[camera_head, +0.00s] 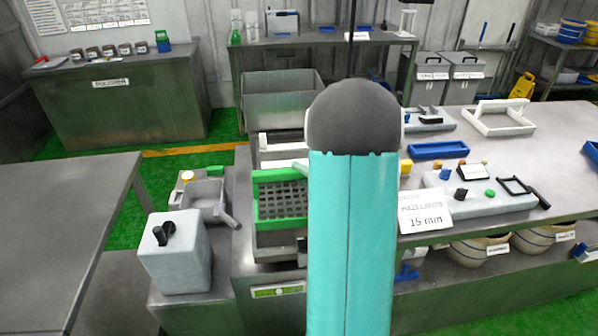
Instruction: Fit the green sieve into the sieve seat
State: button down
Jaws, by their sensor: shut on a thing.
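The green sieve (262,222), with a green rim and a dark grid, shows just left of my arm. It is over a grey metal housing (262,250) in the middle of the view. My arm covers its right side, and I cannot tell whether it is seated or held above the housing. The sieve seat is not clearly visible. My gripper is hidden behind my arm.
A sign reading hazelnuts 15 mm (425,210) stands on the right bench, among trays and small tools. A grey box with a black knob (178,252) stands at left. A bare metal table (60,215) fills the left edge. Green floor lies between the tables.

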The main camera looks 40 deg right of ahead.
aim_at(299, 199)
jog(key=shift+w+a+f, duration=0.15)
jog(key=shift+w+f, duration=0.05)
jog(key=shift+w, duration=0.35)
jog(key=shift+s+r, duration=0.1)
jog(key=shift+s, duration=0.25)
jog(key=shift+w+f, duration=0.25)
jog(key=shift+f, duration=0.3)
jog(key=shift+s+f, duration=0.2)
jog(key=shift+f, duration=0.4)
jog(key=shift+w+f, duration=0.1)
jog(key=shift+f, duration=1.75)
jog(key=shift+f, duration=1.8)
jog(key=c, duration=1.1)
grip_release()
